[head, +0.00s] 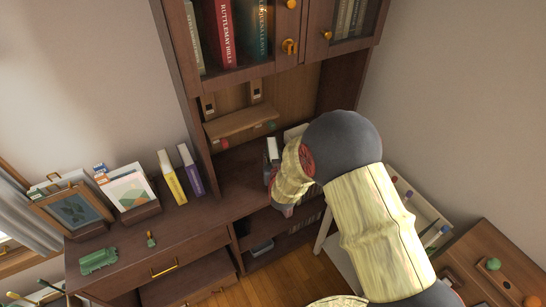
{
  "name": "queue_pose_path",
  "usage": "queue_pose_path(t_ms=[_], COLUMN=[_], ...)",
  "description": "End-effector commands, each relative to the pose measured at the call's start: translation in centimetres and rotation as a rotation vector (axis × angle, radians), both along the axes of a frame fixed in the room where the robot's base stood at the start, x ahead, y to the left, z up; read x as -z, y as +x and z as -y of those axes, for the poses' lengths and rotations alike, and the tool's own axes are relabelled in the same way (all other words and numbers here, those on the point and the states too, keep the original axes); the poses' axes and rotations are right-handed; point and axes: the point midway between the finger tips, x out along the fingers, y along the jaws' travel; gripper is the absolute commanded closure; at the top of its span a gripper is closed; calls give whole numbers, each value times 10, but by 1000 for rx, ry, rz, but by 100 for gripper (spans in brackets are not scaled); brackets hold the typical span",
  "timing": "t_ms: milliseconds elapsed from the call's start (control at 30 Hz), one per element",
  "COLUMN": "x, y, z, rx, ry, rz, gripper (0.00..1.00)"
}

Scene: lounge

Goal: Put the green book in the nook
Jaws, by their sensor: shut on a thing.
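My arm reaches in from the lower right to the nook (228,163) below the upper cabinet. My gripper (270,178) is at the front of the nook, mostly hidden behind my own wrist. It is shut on a book (272,150), which I take for the green book. Only its dark cover edge and pale page edges show beside my wrist, so its colour is hard to tell. The book looks upright at the nook's opening. Whether it touches the nook floor cannot be seen.
A yellow book (172,178) and a purple book (191,170) stand on the desk top left of the nook. A picture frame (72,208) and a card holder (130,192) are further left. A small wooden shelf (240,121) hangs inside the nook. Glass-door cabinets (290,60) overhang it.

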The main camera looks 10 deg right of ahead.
Motion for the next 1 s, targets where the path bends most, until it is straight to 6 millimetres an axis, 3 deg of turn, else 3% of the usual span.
queue_pose_path(t_ms=[200,233,533,933,1000], x=[3,4,3,-2,-4], y=[0,0,-1,-1,-9], z=[0,0,0,0,-1], rx=[0,0,0,0,-1], ry=[0,0,0,0,0], rz=[2,-1,-1,-1,-1], gripper=[100,71,54,54,54])
